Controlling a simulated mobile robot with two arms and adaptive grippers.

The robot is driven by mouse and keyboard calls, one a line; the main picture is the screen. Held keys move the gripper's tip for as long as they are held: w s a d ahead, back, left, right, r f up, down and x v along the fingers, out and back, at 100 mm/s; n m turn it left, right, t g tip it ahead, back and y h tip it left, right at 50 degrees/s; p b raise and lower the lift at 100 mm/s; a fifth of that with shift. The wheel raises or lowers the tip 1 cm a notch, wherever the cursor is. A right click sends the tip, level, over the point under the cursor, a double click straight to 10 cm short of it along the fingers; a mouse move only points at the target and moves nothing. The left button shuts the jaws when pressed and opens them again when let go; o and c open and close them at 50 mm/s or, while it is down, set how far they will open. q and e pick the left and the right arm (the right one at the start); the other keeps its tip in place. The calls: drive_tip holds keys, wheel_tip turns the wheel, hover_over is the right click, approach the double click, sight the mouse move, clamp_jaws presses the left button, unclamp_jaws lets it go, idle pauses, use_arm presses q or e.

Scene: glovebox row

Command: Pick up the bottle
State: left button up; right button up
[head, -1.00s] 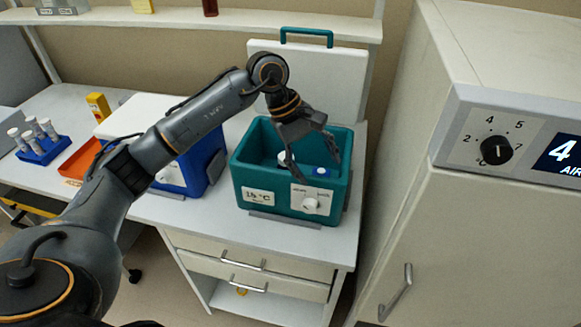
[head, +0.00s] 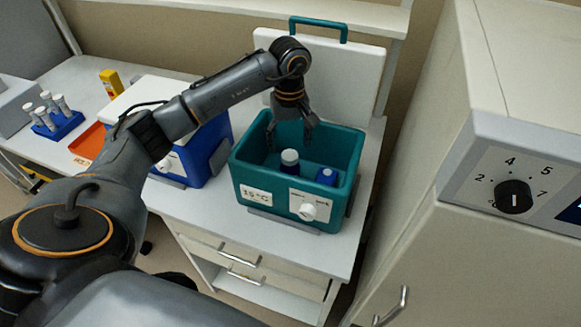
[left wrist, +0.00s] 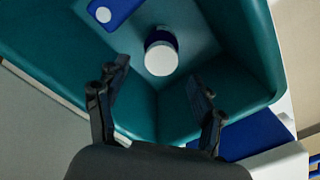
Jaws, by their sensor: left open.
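A bottle with a white cap and a blue body (head: 290,162) stands inside the open teal box (head: 262,206). In the left wrist view, the bottle (left wrist: 161,52) is seen from above, a little beyond the gap between the fingers. My left gripper (head: 290,134) is open and empty over the back part of the box, just behind and above the bottle. Its two fingers also show in the left wrist view (left wrist: 158,80), apart from the bottle. My right gripper is not in view.
A blue block with a white spot (head: 326,177) sits in the box, right of the bottle. The box's white lid (head: 345,85) stands up behind it. A blue box (head: 207,152) is on the left; a tall cabinet (head: 450,180) is on the right.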

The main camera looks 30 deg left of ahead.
sight(290, 155)
use_arm(q)
drive_tip(key=f+p, duration=0.2)
drive_tip(key=shift+s+d+f, duration=0.2)
drive_tip(key=shift+s+f, duration=0.1)
wheel_tip(290, 155, down, 2)
drive_tip(key=shift+f+p, duration=0.1)
drive_tip(key=shift+p, duration=0.4)
drive_tip(key=shift+w+f, duration=0.1)
drive_tip(key=shift+f, duration=0.15)
drive_tip(key=c, duration=1.3)
clamp_jaws()
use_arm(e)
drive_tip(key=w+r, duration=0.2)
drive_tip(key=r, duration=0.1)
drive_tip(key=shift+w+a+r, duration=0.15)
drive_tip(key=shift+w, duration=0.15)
